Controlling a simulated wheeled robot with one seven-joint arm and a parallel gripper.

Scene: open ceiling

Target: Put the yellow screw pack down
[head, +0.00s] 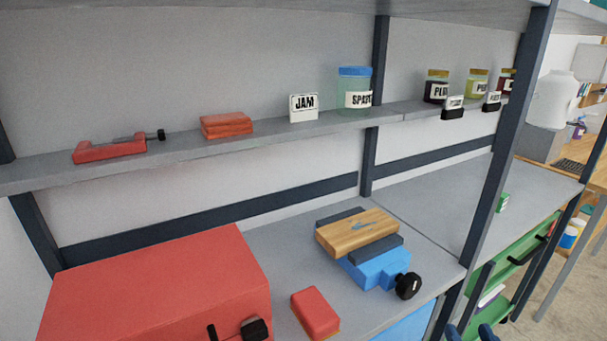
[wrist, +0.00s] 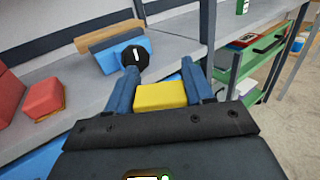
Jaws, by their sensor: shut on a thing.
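The yellow screw pack (wrist: 160,95) sits between the two blue fingers of my gripper (wrist: 160,72) in the wrist view. My gripper is shut on it and holds it in front of the workbench's front edge. In the head view only the blue fingertips of my gripper (head: 471,332) show at the bottom edge, and the pack is out of sight there. The grey workbench top (head: 425,205) has a bare stretch to the right, behind the dark upright post (head: 503,130).
A blue vise (head: 378,270) with a wooden block (head: 357,233) and black knob stands on the bench. Left of it are a small red block (head: 316,312) and a large red box (head: 160,290). A small green box (head: 503,202) stands at right. Green drawers (head: 515,265) are below.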

